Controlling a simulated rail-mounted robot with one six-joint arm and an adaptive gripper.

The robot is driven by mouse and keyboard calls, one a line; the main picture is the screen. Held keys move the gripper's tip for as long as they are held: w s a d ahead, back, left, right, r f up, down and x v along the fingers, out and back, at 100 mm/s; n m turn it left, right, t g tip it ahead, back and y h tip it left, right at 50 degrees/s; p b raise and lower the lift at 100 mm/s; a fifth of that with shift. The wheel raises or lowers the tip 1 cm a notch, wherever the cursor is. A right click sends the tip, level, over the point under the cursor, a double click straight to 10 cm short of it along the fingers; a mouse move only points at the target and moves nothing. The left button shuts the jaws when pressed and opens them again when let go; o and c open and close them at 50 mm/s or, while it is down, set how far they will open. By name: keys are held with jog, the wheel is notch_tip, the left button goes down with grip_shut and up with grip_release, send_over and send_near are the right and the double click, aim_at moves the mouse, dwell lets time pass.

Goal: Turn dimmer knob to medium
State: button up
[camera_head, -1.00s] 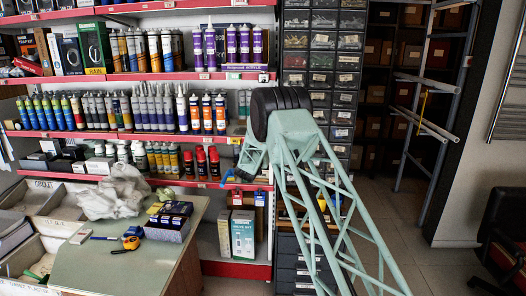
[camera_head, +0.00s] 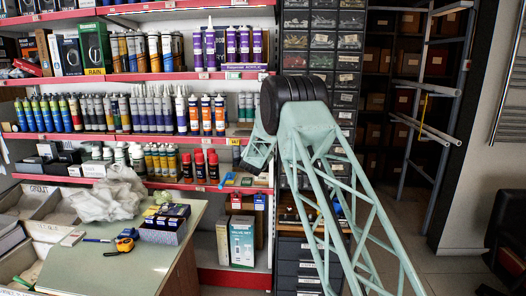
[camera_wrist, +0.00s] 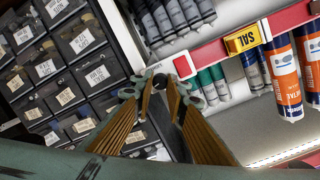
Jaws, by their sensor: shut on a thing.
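My gripper (camera_wrist: 153,92) shows in the wrist view with its two orange-padded fingers reaching up the middle of the picture. The fingertips are close together, with a small dark thing (camera_wrist: 160,83) between them. This may be the dimmer knob, but its face, its marking and its setting are hidden or too small to read. In the head view my arm stands in front of the shelf's right end, and my gripper and any knob there cannot be made out.
Dark labelled drawers (camera_wrist: 85,45) lie left of my gripper in the wrist view. A shelf with a red edge (camera_wrist: 215,54) and grey tubes (camera_wrist: 170,18) is close above and right. Orange-labelled cartridges (camera_wrist: 284,75) stand at the right. The workbench (camera_head: 110,262) is at the lower left in the head view.

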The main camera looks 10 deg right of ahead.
jog(key=shift+m+b, duration=0.4)
jog(key=shift+m, duration=0.1)
jog(key=shift+r, duration=0.15)
jog(key=o, duration=0.6)
jog(key=shift+s, duration=0.1)
jog(key=v, duration=1.1)
jog(key=shift+s, duration=0.4)
